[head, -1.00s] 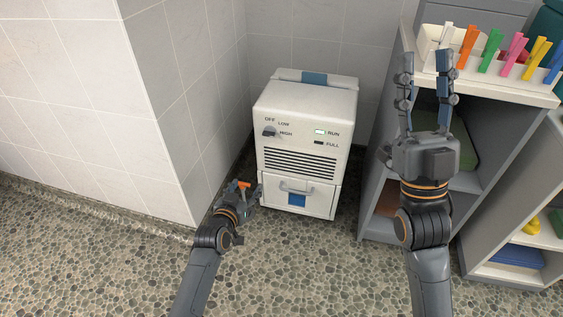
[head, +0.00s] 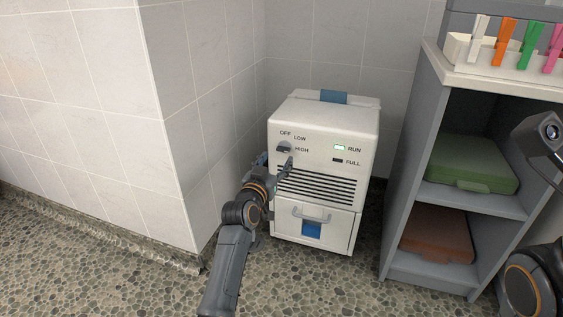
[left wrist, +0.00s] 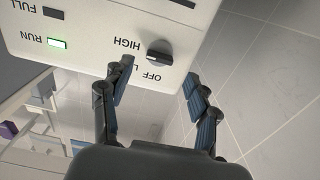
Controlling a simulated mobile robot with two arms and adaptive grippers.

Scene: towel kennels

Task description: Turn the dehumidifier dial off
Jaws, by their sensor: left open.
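The white dehumidifier (head: 350,125) stands on the floor against the tiled corner. Its dark dial (head: 284,149) is at the upper left of the front, beside the OFF, LOW and HIGH marks. The dial (left wrist: 159,52) shows closely, upside down, in the left wrist view; its exact setting is hard to tell. The green RUN light (left wrist: 57,43) is lit and the FULL light (head: 337,160) is dark. My left gripper (left wrist: 158,75) is open, its fingers spread to either side below the dial and apart from it. My right gripper's fingers are out of frame.
A grey shelf unit (head: 405,180) stands to the right, with a green case (head: 470,165) and a brown case (head: 437,237) inside. A tray of coloured clips (head: 490,58) sits on top. A tiled wall corner (head: 165,150) is close to my left arm.

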